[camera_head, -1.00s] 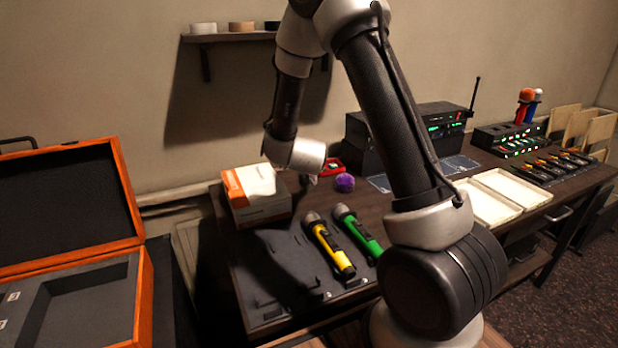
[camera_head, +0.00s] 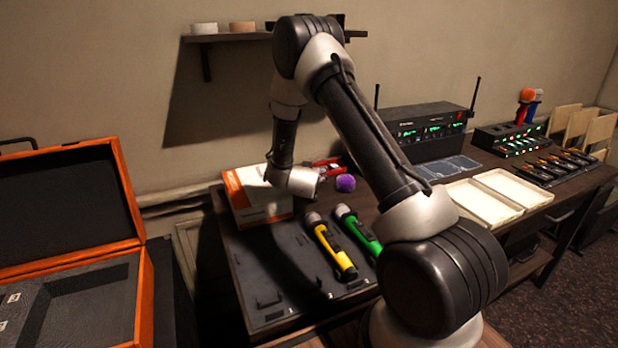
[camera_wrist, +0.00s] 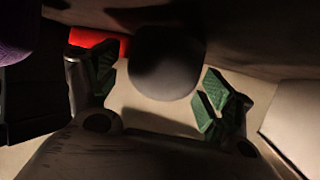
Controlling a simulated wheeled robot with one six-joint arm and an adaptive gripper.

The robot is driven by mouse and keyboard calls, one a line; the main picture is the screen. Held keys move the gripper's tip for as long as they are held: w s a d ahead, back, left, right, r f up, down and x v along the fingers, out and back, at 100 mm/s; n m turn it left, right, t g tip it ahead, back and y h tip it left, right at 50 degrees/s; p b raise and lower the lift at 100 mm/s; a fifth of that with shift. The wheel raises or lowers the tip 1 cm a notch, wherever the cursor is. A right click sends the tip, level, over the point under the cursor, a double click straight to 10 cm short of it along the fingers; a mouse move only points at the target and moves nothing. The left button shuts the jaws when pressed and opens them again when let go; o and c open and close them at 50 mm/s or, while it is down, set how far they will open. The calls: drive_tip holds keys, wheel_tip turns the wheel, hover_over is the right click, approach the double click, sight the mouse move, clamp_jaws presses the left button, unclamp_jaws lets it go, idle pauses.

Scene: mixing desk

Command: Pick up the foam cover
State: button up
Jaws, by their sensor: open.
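A dark rounded thing (camera_wrist: 166,60), which looks like a foam cover, sits between the spread green-padded fingers of my gripper (camera_wrist: 158,86) in the wrist view. I cannot tell whether it touches a finger. A purple foam ball (camera_head: 345,183) rests on the desk, right of my silver wrist; part of it shows at the wrist view's upper left corner (camera_wrist: 14,28). My gripper is open. In the head view its fingers are not clearly seen, and the dark thing is not clear there.
A white and orange box (camera_head: 258,206) stands left of my wrist. A red object (camera_head: 334,163) lies behind it. A yellow microphone (camera_head: 335,252) and a green microphone (camera_head: 358,232) lie in front. White trays (camera_head: 482,204) and a receiver rack (camera_head: 430,132) are to the right. An open orange case (camera_head: 142,300) is left.

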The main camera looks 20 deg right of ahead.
drive_tip(key=shift+c, duration=0.5)
drive_tip(key=c, duration=0.7)
